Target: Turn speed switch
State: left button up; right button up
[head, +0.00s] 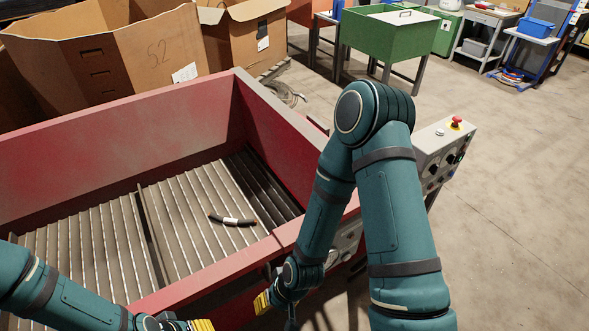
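A grey control box (430,140) stands at the right of the red machine, partly behind my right arm. Its front carries several dark round knobs (449,159) and small buttons; which one is the speed switch I cannot tell. A red mushroom button (456,122) on a yellow base sits on its top. My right gripper (272,305) points down at the machine's near edge, well left of and below the box, with a yellow finger pad showing. My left gripper (187,325) is at the bottom edge, partly cut off, with yellow pads. Neither gripper's opening is clear.
Cardboard boxes (120,60) stand behind, and a green bin (388,40) farther back. The floor at right is clear.

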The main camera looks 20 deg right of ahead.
aim_at(433, 168)
jog(key=k+l+z, duration=0.1)
jog(key=k+z, duration=0.35)
jog(key=i+j+z, duration=0.1)
jog(key=z, duration=1.3)
jog(key=i+j, duration=0.1)
jog(key=j, duration=0.15)
jog(key=i+j, duration=0.15)
jog(key=i+l+u, duration=0.2)
jog(key=i+l, duration=0.25)
jog(key=i+l+u, duration=0.2)
jog(key=i+l, duration=0.3)
jog(key=i+l+u, duration=0.2)
jog(key=i+l, duration=0.2)
jog(key=l, duration=0.2)
jog(key=i+l, duration=0.1)
jog(key=l, duration=0.35)
jog(key=i+l+z, duration=0.1)
jog(key=l, duration=0.35)
jog(key=i+l, duration=0.1)
jog(key=l, duration=0.3)
jog(key=l+z, duration=0.05)
